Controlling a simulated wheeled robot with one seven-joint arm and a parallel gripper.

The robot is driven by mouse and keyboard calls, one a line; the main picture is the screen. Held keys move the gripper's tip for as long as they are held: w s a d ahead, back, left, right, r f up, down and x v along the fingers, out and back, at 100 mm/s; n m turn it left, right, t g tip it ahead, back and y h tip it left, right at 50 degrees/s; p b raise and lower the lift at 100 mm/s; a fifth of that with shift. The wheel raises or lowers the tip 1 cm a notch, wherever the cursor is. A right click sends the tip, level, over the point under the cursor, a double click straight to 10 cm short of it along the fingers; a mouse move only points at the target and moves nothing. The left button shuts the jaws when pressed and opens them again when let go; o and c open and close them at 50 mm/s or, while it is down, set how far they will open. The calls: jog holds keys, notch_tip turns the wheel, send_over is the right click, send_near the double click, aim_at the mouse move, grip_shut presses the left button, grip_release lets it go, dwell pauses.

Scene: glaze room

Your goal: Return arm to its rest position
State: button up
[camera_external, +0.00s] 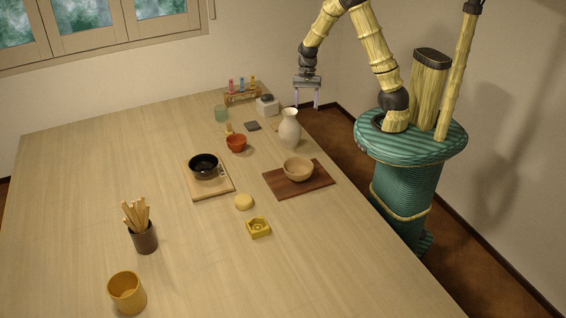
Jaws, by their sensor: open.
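My gripper (306,97) hangs at the end of my raised arm, at the upper middle of the view. Its two pale fingers point down and stand apart, with nothing between them. It appears beyond the right edge of the table (90,220), above and to the right of the white vase (289,130). It touches nothing that I can see. My arm bends up past the top edge of the picture and comes back down to my green base, so part of it is out of view.
A bowl (298,168) rests on a dark board (318,181) near the table's right edge. A black bowl (204,165) sits on a light board (214,190). A small rack (241,98) with vials stands at the back. Nearer are a stick holder (144,238) and a yellow cup (127,292).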

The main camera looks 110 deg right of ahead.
jog(key=w+a+n+h+b, duration=0.1)
jog(key=w+a+n+h, duration=0.1)
jog(key=a+n, duration=0.9)
jog(key=w+a+r+n+h+b, duration=0.1)
jog(key=w+a+n, duration=0.4)
jog(key=a+n, duration=0.7)
jog(key=a+h+b, duration=0.1)
jog(key=a, duration=0.3)
jog(key=shift+w+r+b, duration=0.2)
jog(key=shift+r+b, duration=0.1)
